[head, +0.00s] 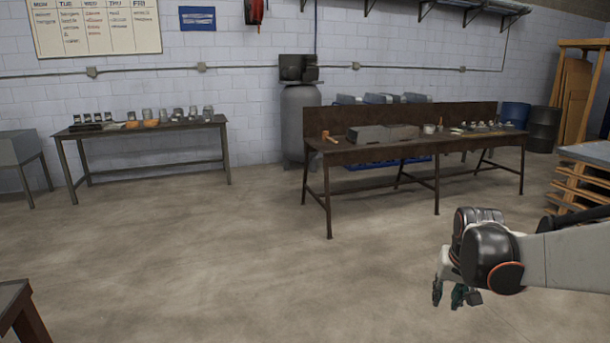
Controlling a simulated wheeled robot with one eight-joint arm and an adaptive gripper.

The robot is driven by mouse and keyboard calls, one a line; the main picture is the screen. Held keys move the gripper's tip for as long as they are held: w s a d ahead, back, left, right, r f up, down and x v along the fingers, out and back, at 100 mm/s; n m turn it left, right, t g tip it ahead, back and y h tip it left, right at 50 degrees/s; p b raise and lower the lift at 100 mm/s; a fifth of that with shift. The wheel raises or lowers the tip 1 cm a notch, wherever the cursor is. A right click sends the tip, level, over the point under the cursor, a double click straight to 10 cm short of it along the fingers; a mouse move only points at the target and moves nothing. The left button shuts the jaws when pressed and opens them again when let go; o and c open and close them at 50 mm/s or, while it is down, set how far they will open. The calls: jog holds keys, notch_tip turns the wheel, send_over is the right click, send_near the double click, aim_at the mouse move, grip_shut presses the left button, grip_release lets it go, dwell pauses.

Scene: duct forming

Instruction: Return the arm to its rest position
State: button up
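My arm (570,258) reaches in from the right edge of the head view, over the open floor. My gripper (456,295) hangs at its end, pointing down, in the lower right. Its dark fingers are small and partly hidden behind the wrist, so I cannot tell whether they are open or shut. I see no object clearly held in it. The gripper is apart from the tables and in front of the long dark workbench (400,150).
A table (150,130) with jars stands at the back left. A wooden pallet stack (582,185) stands at the right, near my arm. A dark table corner (14,305) shows at the lower left. Bare concrete floor (230,260) lies between them.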

jog(key=s+a+r+n+t, duration=0.25)
jog(key=s+a+r, duration=0.45)
jog(key=s+a, duration=0.35)
jog(key=s+a+n+y, duration=0.1)
jog(key=s+a, duration=0.2)
jog(key=s, duration=0.8)
jog(key=shift+s+f+n+t, duration=0.25)
jog(key=shift+f+n+t, duration=0.1)
jog(key=shift+f+t, duration=0.1)
